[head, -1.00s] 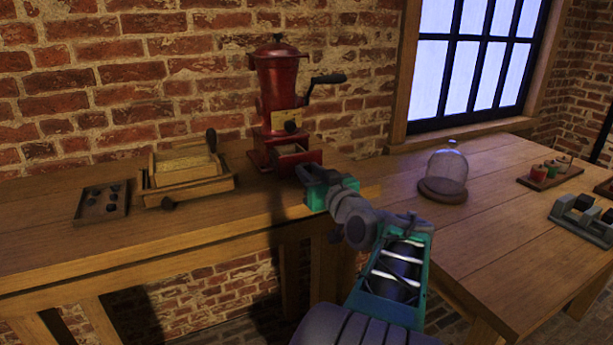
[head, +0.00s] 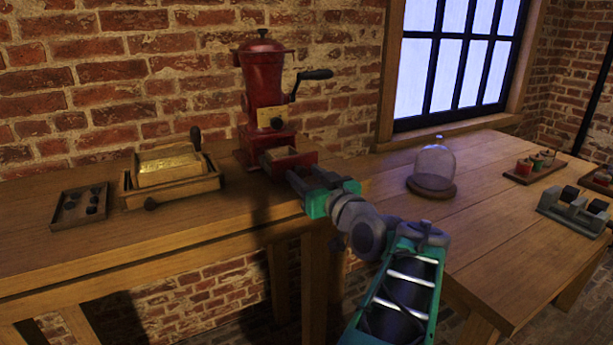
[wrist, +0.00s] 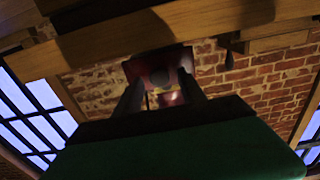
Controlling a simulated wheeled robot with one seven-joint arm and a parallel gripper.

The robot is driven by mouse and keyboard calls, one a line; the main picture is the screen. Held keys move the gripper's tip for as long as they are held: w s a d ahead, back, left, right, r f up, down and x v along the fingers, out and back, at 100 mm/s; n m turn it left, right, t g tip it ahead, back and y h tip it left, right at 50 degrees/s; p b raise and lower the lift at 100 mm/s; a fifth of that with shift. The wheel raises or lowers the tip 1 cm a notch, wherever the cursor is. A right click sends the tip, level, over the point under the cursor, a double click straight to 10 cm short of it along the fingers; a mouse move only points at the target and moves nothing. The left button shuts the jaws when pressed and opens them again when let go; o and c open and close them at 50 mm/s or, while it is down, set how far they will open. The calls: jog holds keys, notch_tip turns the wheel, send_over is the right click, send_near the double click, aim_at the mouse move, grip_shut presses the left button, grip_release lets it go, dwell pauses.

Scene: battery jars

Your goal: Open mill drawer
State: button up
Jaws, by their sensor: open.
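The red mill (head: 264,92) stands on the wooden table against the brick wall, its crank handle pointing right. Its small drawer (head: 292,160) sticks out of the base toward me, with its open top and lighter inside showing. My gripper (head: 293,180) is just in front of the drawer, fingers pointing at its front. In the wrist view my gripper (wrist: 160,92) shows two spread fingers, with the red drawer front (wrist: 140,68) just beyond and a dark round knob between the tips. I cannot tell whether the fingers touch the knob.
Left of the mill are a wooden box with a brass-coloured top (head: 168,168) and a small tray of dark pieces (head: 80,204). On the right table stand a glass dome (head: 435,168) and a grey rack (head: 574,207). The table front between is clear.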

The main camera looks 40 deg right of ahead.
jog(key=shift+s, duration=0.1)
jog(key=v, duration=0.7)
jog(key=shift+s, duration=0.35)
